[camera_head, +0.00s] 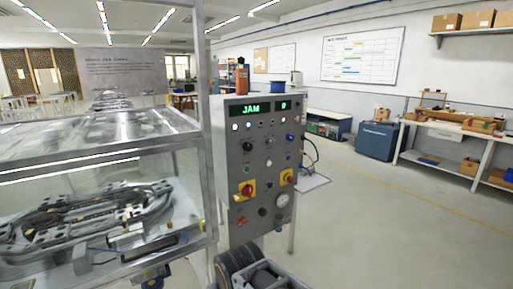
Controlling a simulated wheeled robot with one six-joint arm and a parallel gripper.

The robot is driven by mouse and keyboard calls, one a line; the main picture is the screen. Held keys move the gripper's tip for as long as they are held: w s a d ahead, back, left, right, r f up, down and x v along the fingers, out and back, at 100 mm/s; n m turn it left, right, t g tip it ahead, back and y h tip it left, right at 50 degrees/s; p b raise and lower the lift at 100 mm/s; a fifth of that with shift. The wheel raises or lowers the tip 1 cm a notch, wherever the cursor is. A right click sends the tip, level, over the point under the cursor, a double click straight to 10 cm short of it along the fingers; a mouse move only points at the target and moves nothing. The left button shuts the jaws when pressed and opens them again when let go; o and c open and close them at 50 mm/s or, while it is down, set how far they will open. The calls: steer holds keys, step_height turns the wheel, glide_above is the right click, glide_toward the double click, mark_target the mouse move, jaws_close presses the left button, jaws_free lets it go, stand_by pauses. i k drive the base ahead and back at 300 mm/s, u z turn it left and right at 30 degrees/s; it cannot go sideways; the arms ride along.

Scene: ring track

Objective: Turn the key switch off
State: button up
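A grey control panel (255,165) stands just right of centre, beside a glass-walled case. A green display (251,109) at its top reads "JAM", with a second small readout to the right. Below are several lights, dark knobs (247,146) and buttons. Dark rounded parts at the bottom centre appear to be my arm; no gripper fingers show.
The glass case (95,200) with a looped track inside fills the left, its metal post close against the panel. A blue cabinet (376,141) and a workbench (450,140) stand at the right. The floor between is clear.

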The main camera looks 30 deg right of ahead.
mark_target(268, 184)
steer(key=k, duration=0.55)
steer(key=z, duration=0.4)
steer(key=i, duration=1.45)
steer(key=u, duration=0.05)
